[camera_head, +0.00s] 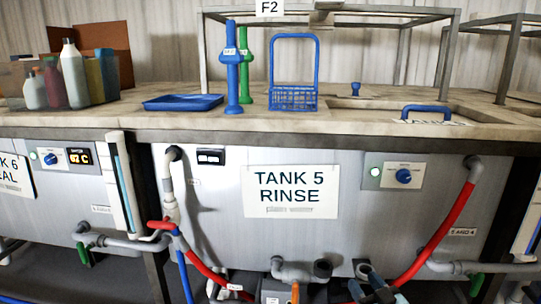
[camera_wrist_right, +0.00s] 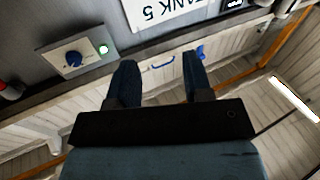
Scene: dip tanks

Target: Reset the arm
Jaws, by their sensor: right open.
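My right gripper (camera_head: 370,278) shows at the bottom edge of the head view, low in front of the Tank 5 panel and left of the right red hose. In the right wrist view its two dark fingers (camera_wrist_right: 160,78) are spread apart with nothing between them. The Tank 5 Rinse sign (camera_head: 290,192) is on the tank front, up and to the left of the gripper. I cannot make out my left gripper in the head view.
Red hoses (camera_head: 442,232) and grey pipes run down the tank front near the gripper. The worktop (camera_head: 340,121) above holds a blue wire basket (camera_head: 293,97), a blue tray (camera_head: 183,103), blue and green stands, and bottles (camera_head: 73,75) at the left. A metal frame stands behind.

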